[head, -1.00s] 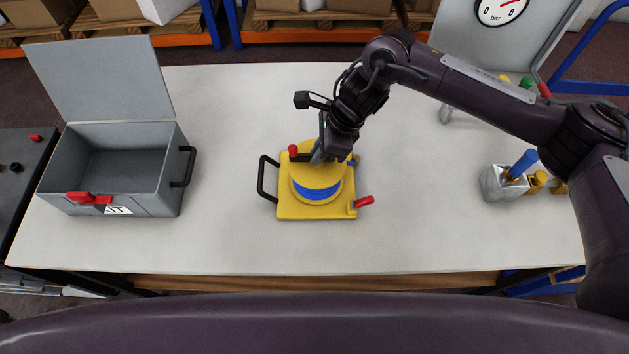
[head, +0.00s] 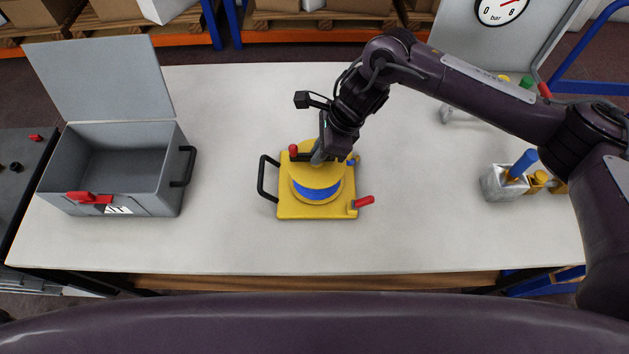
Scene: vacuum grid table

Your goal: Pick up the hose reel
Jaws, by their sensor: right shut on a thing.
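The hose reel (head: 316,184) is a yellow drum with blue hose on a square yellow base, with a black side handle (head: 264,178), a red knob and a red lever. It stands on the white table, seemingly level; I cannot see a gap under it. My right gripper (head: 318,158) comes down from the upper right onto the top middle of the drum and is shut on the hose reel. Its fingertips are partly hidden by the gripper body. My left gripper does not show.
An open grey case (head: 150,197) with a raised lid and red latch stands at the left. A grey holder (head: 498,186) with a blue-handled item stands at the right. A gauge panel (head: 470,30) is at the back right. The white table (head: 240,240) is clear around the reel.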

